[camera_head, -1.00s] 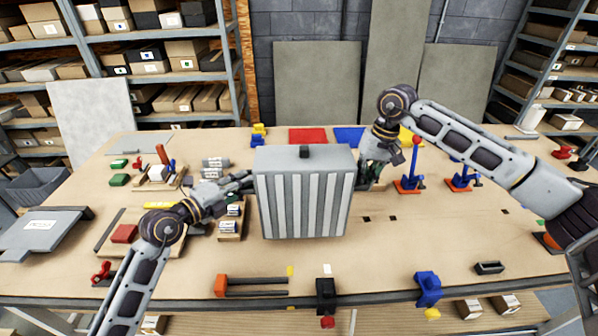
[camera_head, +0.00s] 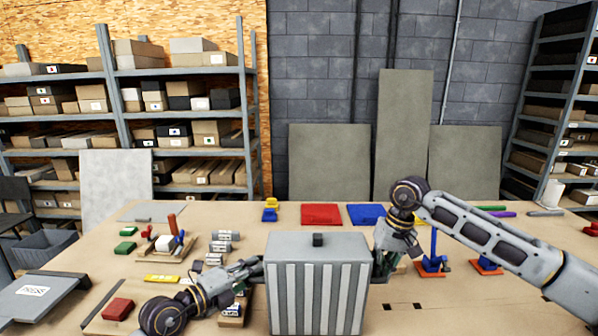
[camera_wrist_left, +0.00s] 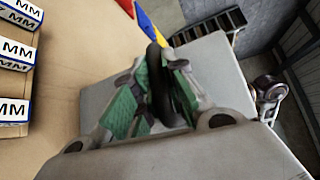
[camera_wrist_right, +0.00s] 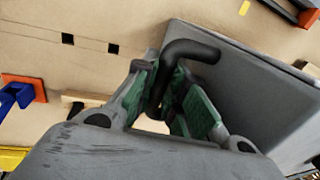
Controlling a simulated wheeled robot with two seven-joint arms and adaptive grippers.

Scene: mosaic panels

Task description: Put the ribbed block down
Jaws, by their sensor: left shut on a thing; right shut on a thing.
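The ribbed block (camera_head: 318,285) is a large grey box with pale vertical ribs on its front and a small black knob on top. It stands upright between my two grippers over the middle of the table. My left gripper (camera_head: 252,270) is shut on a black handle at its left side; the left wrist view shows the fingers around this handle (camera_wrist_left: 158,80). My right gripper (camera_head: 386,260) is shut on the bent black handle (camera_wrist_right: 190,50) at the right side. The block's lower edge is cut off in the head view, so I cannot tell whether it touches the table.
A red plate (camera_head: 321,214) and a blue plate (camera_head: 366,214) lie behind the block. Marked cylinders (camera_head: 222,246) and a red block (camera_head: 117,308) are on the left. Blue clamps with orange bases (camera_head: 431,266) stand on the right. Bare tabletop (camera_head: 470,310) lies at the front right.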

